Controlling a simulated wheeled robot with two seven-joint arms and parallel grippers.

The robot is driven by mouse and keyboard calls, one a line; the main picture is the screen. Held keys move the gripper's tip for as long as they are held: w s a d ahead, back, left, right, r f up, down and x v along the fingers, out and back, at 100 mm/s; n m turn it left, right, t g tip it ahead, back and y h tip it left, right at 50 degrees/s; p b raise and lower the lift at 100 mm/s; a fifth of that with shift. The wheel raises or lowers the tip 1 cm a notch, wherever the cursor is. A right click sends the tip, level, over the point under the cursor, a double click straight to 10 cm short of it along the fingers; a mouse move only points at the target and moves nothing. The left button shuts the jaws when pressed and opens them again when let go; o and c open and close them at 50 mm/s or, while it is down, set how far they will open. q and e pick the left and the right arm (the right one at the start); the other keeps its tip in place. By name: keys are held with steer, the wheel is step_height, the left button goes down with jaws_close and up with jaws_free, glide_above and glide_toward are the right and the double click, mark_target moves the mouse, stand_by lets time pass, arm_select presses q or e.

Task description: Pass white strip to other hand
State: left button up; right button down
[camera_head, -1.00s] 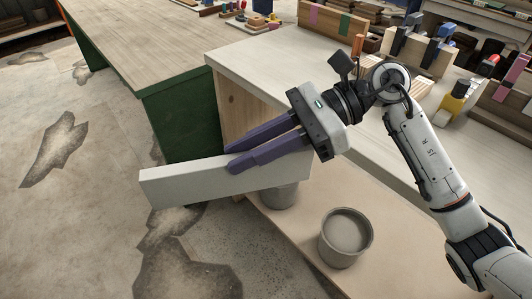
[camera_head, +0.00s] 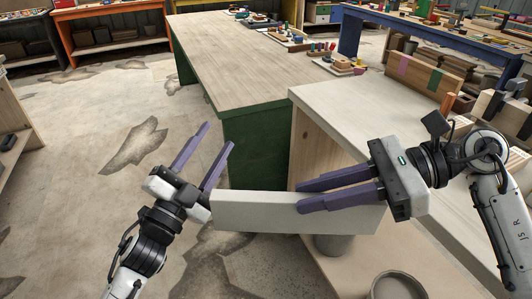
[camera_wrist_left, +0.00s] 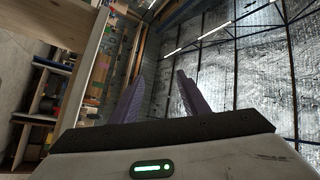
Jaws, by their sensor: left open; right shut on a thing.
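The white strip (camera_head: 255,213) is a long pale block held roughly level, seen in the head view. My right gripper (camera_head: 300,194) is shut on it near its right end, with purple fingers across its upper part. My left gripper (camera_head: 218,140) is open and empty, to the left of the strip's free left end. Its fingers point up and away, and its body is close to that end; I cannot tell whether they touch. In the left wrist view the left gripper's fingers (camera_wrist_left: 160,85) are apart with nothing between them, and the strip is not seen there.
A green-sided workbench (camera_head: 255,150) stands behind the strip. A pale bench (camera_head: 350,105) is at the right, beneath and behind my right arm. Grey round containers (camera_head: 397,288) stand on its lower shelf. Open floor (camera_head: 75,200) lies to the left.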

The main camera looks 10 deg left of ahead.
arm_select(q)
steer(key=s+d+r+m+g+h, duration=0.4)
steer(key=d+r+m+g+h, duration=0.2)
steer(key=d+r+m+h, duration=0.4)
steer(key=s+d+r+m+g+h, duration=0.3)
steer(key=d+r+m+g+h, duration=0.4)
steer(key=m, duration=0.5)
steer(key=s+d+r+m+g+y, duration=0.2)
steer(key=s+d+m+g, duration=0.35)
steer(key=m+g, duration=0.35)
steer(key=m+t+y, duration=0.1)
steer(key=m+y, duration=0.7)
steer(key=y, duration=0.9)
glide_toward(294, 210)
steer(key=shift+w+d+r, duration=0.1)
steer(key=shift+w+r, duration=0.1)
steer(key=shift+w, duration=0.05)
steer(key=shift+w+a, duration=0.1)
steer(key=shift+a, duration=0.1)
steer(key=shift+f+t, duration=0.3)
steer(key=shift+f, duration=0.1)
steer(key=x, duration=1.1)
steer(key=shift+f, duration=0.1)
